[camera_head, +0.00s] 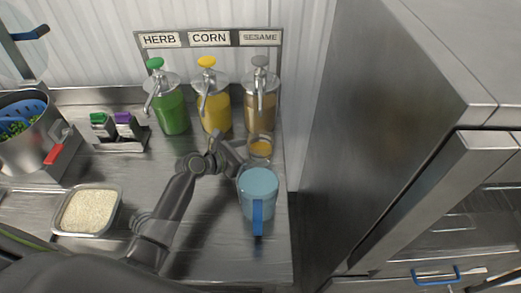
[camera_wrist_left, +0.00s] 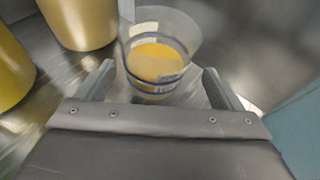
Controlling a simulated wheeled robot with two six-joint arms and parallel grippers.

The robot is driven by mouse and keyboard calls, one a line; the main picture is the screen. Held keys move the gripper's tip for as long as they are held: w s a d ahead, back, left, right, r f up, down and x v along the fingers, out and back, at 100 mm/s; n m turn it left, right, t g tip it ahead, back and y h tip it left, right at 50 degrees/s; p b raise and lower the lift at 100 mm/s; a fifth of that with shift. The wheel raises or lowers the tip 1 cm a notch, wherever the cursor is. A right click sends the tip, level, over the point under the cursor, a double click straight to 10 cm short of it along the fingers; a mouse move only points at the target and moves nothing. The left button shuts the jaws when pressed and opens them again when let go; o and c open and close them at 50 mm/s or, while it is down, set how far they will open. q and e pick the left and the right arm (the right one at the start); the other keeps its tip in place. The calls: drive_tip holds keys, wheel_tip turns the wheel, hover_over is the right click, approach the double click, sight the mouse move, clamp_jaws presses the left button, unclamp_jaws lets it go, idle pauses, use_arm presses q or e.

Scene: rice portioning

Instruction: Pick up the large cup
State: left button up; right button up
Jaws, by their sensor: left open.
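A clear cup (camera_head: 260,148) with yellow-orange liquid in it stands upright on the steel counter, in front of the sesame dispenser. In the left wrist view the cup (camera_wrist_left: 157,60) stands between the finger pads, with a dark blue band around it. My left gripper (camera_head: 240,152) reaches in low from the left and is open. Its two fingers lie on either side of the cup's lower part in the wrist view; I cannot tell whether either touches it. My right gripper is in neither view.
A light blue pitcher (camera_head: 259,188) stands close in front of the cup. Green (camera_head: 171,110), yellow (camera_head: 213,108) and brown (camera_head: 260,105) pump dispensers line the back. A rice container (camera_head: 113,222) sits at left. The counter's right edge is near, beside a steel cabinet (camera_head: 400,120).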

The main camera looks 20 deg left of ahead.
sight(257, 135)
use_arm(q)
drive_tip(key=shift+a+x, duration=0.25)
drive_tip(key=shift+x, duration=1.9)
drive_tip(key=shift+f, duration=0.15)
drive_tip(key=c, duration=1.3)
drive_tip(key=shift+a+r, duration=0.15)
drive_tip(key=shift+r, duration=0.1)
drive_tip(key=shift+a+r, duration=0.1)
drive_tip(key=shift+r, duration=0.05)
wheel_tip(257, 135, up, 6)
drive_tip(key=shift+r, duration=0.15)
drive_tip(key=shift+s+a+b, duration=0.9)
drive_tip(key=shift+a+b, duration=0.1)
drive_tip(key=shift+a, duration=2.1)
drive_tip(key=shift+s+a+b, duration=0.9)
drive_tip(key=shift+a+b, duration=0.1)
drive_tip(key=shift+a, duration=2.1)
drive_tip(key=shift+s+a+b, duration=0.9)
drive_tip(key=shift+a+b, duration=0.1)
drive_tip(key=shift+a, duration=2.15)
